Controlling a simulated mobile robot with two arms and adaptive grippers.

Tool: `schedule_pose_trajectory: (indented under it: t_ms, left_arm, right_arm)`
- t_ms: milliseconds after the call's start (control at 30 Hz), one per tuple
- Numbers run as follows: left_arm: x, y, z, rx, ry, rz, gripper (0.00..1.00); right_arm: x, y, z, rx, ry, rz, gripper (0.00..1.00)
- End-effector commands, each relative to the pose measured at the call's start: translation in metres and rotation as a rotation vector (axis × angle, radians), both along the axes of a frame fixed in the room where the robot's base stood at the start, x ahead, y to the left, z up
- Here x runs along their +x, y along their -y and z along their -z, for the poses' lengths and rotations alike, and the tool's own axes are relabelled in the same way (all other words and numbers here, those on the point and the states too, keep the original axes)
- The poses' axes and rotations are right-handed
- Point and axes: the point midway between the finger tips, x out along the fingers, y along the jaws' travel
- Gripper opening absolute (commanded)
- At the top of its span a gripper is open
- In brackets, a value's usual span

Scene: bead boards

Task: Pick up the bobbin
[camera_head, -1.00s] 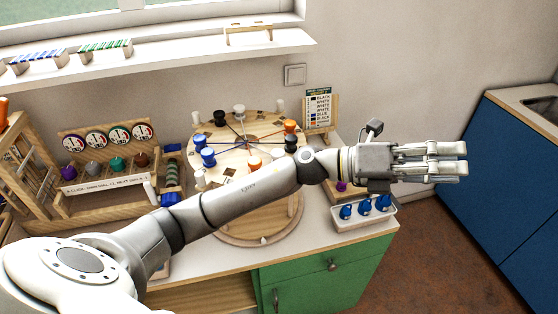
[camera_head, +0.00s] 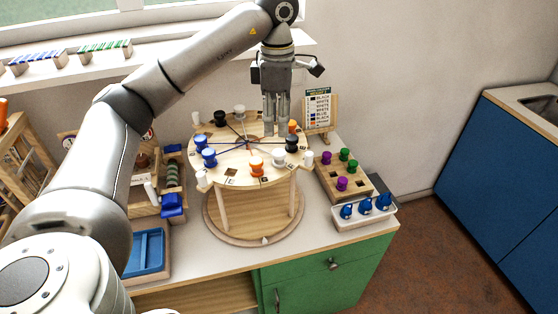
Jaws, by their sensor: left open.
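A round wooden board (camera_head: 225,138) on a stand carries several bobbins around its rim, with dark threads running to its centre. They include blue bobbins (camera_head: 208,157), an orange bobbin at the front (camera_head: 256,165), a white bobbin (camera_head: 277,161) and black bobbins (camera_head: 291,144). Another orange bobbin (camera_head: 292,127) sits at the right, partly hidden behind my fingers. My left gripper (camera_head: 275,128) points down over the right part of the board, open and empty, its fingertips close to this orange bobbin. I cannot tell whether they touch it. My right gripper is out of view.
A wooden rack (camera_head: 354,192) with purple and green pegs stands right of the board, behind a white tray (camera_head: 370,220) with blue pieces. A colour-list card (camera_head: 318,106) stands at the back. A blue tray (camera_head: 148,252) lies left.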

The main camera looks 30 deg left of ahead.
Motion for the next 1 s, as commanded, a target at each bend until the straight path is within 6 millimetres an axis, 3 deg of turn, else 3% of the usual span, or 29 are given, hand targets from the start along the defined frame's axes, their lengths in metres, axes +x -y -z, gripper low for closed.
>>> schedule_pose_trajectory:
  t_ms: [300,500,667,1000]
  left_arm:
    - [-0.001,0.001,0.042,-0.002,-0.005,0.001,0.41]
    - [0.0,0.001,0.053,-0.002,-0.002,0.0,0.41]
    - [-0.001,0.001,0.063,-0.002,-0.006,0.001,0.41]
    - [-0.001,0.002,0.103,-0.003,-0.003,0.002,0.41]
  right_arm:
    - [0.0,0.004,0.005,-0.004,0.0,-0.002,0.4]
    - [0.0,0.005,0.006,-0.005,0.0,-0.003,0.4]
    - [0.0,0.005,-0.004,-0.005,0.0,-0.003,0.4]
    - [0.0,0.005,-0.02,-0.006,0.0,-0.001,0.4]
